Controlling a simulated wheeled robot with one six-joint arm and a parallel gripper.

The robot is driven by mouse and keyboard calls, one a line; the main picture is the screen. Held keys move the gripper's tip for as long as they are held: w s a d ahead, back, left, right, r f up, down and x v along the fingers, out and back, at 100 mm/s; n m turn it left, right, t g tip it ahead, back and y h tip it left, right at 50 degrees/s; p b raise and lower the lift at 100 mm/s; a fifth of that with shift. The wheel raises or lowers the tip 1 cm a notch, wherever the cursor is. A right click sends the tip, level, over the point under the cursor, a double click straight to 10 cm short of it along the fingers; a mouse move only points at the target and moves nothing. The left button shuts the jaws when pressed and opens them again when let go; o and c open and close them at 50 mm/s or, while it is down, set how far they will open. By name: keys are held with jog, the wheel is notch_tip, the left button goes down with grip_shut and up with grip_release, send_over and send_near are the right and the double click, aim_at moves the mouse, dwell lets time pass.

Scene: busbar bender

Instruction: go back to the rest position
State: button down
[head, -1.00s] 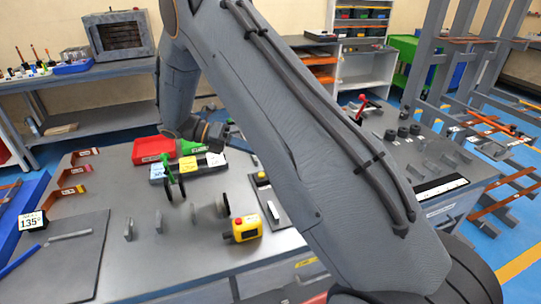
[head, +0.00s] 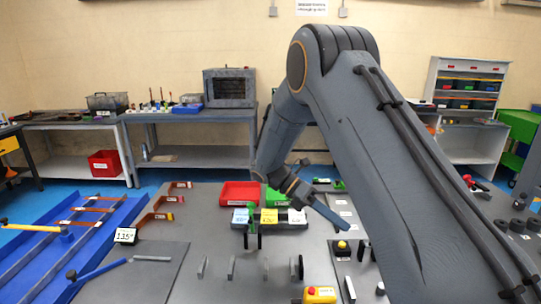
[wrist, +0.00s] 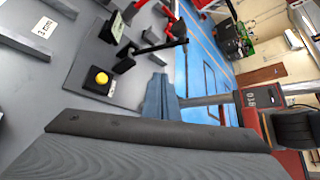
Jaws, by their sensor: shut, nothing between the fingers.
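My arm rises from the lower right to a high elbow, then drops to my gripper (head: 345,226), which hangs above the bench (head: 215,199). Its bluish-grey fingers point down and to the right, together and empty. In the wrist view the closed fingers (wrist: 158,88) show at the middle, with nothing between them. In that view a yellow button on a dark box (wrist: 100,79) lies to the left of the fingers.
A red bin (head: 240,194), coloured label cards (head: 269,216) and upright metal pieces stand on the bench. A yellow box with a red button (head: 319,294) is at the front. Blue trays (head: 95,225) lie left. A shelf unit (head: 468,85) stands at the back right.

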jog(key=s+a+m+t+y, duration=0.1)
jog(key=s+m+t+y, duration=0.2)
jog(key=s+m+y, duration=0.2)
jog(key=s+a+f+m+t+y+b, duration=0.1)
jog(key=s+m+t+y, duration=0.3)
jog(key=s+m, duration=0.8)
jog(key=m+y, duration=0.1)
jog(key=m, duration=0.3)
jog(key=shift+a+f+t+y, duration=0.25)
jog(key=shift+a+t+y, duration=0.05)
jog(key=shift+a+y, duration=0.1)
